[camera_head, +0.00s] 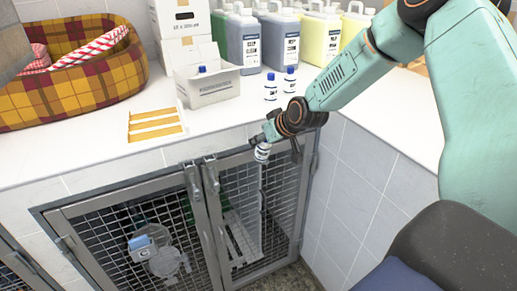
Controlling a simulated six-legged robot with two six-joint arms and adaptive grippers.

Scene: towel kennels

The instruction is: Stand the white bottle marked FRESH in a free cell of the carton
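My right gripper (268,142) comes in from the right and is shut on a small white bottle (262,153). The bottle hangs at the gripper's tip, in front of the counter edge and the mesh doors. Its marking is too small to read. The small open grey-white carton (208,91) stands on the counter, with a blue-capped bottle (202,70) showing in it. Its cells are mostly hidden by its front wall. Two more white blue-capped bottles, one nearer (270,88) and one farther (290,80), stand upright right of the carton. My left gripper is out of view.
Large jugs (244,42) and stacked white boxes (182,22) line the back of the counter (225,115). A plaid pet bed (72,80) with a striped towel is at left. Yellow strips (155,124) lie left of the carton. Mesh kennel doors (135,235) are below.

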